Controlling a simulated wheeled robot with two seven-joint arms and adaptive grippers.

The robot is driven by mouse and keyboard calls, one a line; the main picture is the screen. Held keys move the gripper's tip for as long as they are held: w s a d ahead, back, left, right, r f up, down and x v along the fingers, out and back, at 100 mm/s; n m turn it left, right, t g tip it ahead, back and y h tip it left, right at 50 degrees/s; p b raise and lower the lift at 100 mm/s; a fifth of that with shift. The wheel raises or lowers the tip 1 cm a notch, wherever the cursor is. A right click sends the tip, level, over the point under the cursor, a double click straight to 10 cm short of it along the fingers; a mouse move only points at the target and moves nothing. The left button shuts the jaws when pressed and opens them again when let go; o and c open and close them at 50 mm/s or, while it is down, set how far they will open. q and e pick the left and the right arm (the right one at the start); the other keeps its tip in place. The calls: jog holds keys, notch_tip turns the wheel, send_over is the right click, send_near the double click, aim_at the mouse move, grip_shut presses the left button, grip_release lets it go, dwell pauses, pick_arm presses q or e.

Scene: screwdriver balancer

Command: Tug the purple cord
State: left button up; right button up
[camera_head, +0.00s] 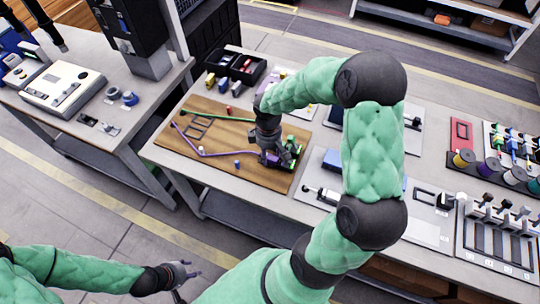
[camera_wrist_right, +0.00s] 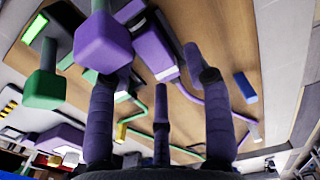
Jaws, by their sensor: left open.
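The purple cord (camera_head: 228,154) runs in a bent line across the brown board. In the right wrist view the purple cord (camera_wrist_right: 246,118) passes beyond the finger at right. Its end at the device is partly hidden by my gripper in the head view. My right gripper (camera_head: 272,158) is low over the board's right part, beside the green and purple device. In the right wrist view its purple fingers are spread, with a purple block (camera_wrist_right: 103,40) close by the left finger; contact is unclear. My left gripper (camera_head: 186,270) is open and empty, away from the table.
A green cord (camera_head: 222,117) lies behind the purple one on the brown board (camera_head: 240,175). A green block (camera_wrist_right: 45,88) hangs beside the purple one. Black bins (camera_head: 246,66) stand behind; spools (camera_head: 488,166) and trays fill the table's right side.

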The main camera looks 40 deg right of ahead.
aim_at(268, 155)
jog(key=r+p, duration=0.1)
jog(key=r, duration=0.2)
jog(key=shift+a+r+p, duration=0.15)
jog(key=shift+a+p, duration=0.05)
jog(key=shift+p, duration=0.2)
jog(key=shift+d+r+p, duration=0.15)
jog(key=shift+r+p, duration=0.4)
jog(key=shift+r, duration=0.1)
jog(key=shift+r+p, duration=0.5)
jog(key=shift+r, duration=0.15)
jog(key=shift+w, duration=0.1)
